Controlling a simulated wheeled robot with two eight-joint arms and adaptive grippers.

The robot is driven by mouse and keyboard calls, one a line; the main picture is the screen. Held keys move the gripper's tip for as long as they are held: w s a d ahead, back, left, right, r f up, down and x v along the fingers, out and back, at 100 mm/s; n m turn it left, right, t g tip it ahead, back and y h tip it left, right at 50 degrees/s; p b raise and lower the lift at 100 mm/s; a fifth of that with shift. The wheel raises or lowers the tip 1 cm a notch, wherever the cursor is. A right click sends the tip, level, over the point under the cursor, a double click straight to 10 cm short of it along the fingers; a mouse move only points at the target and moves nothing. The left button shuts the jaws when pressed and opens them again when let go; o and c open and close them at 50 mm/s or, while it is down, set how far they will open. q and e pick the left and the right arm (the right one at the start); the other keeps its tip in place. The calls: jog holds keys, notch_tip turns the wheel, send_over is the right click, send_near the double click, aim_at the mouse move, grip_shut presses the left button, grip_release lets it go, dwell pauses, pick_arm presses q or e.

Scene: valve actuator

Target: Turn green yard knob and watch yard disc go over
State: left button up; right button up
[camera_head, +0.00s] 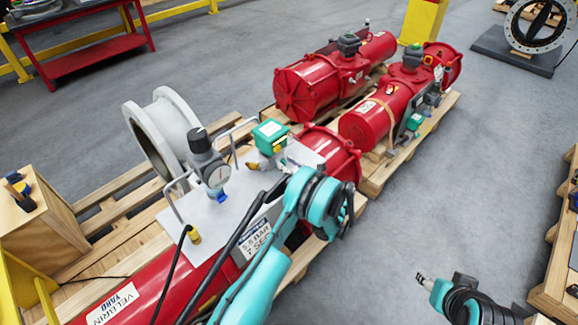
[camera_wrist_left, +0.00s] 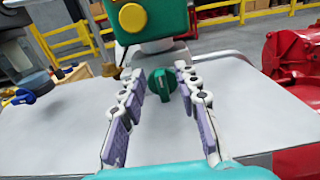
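The green knob (camera_wrist_left: 163,84) sits below a green box (camera_wrist_left: 145,20) that bears a yellow round disc (camera_wrist_left: 132,17). My left gripper (camera_wrist_left: 160,76) is open, its two purple-padded fingers on either side of the knob; I cannot tell whether they touch it.
A gauge regulator (camera_head: 212,168) and metal handles rise from the grey plate (camera_head: 205,208). Other red actuators (camera_head: 318,88) lie on pallets behind. A wooden box (camera_head: 38,215) is at the left. Grey floor is free to the right.

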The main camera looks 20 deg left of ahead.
pick_arm(q)
jog(key=shift+c, duration=0.3)
grip_shut()
jog(key=shift+m, duration=0.3)
jog(key=m, duration=0.3)
jog(key=w+m, duration=0.1)
jog(key=m, duration=0.2)
jog(key=shift+d+f, duration=0.15)
jog(key=shift+d, duration=0.05)
jog(key=m, duration=0.5)
jog(key=shift+w+d+f+m, duration=0.1)
jog(key=shift+w+f+m, duration=0.2)
jog(key=m, duration=0.2)
jog(key=f+m, duration=0.1)
jog(key=m, duration=0.2)
jog(key=shift+w+m, duration=0.1)
jog(key=shift+m, duration=0.2)
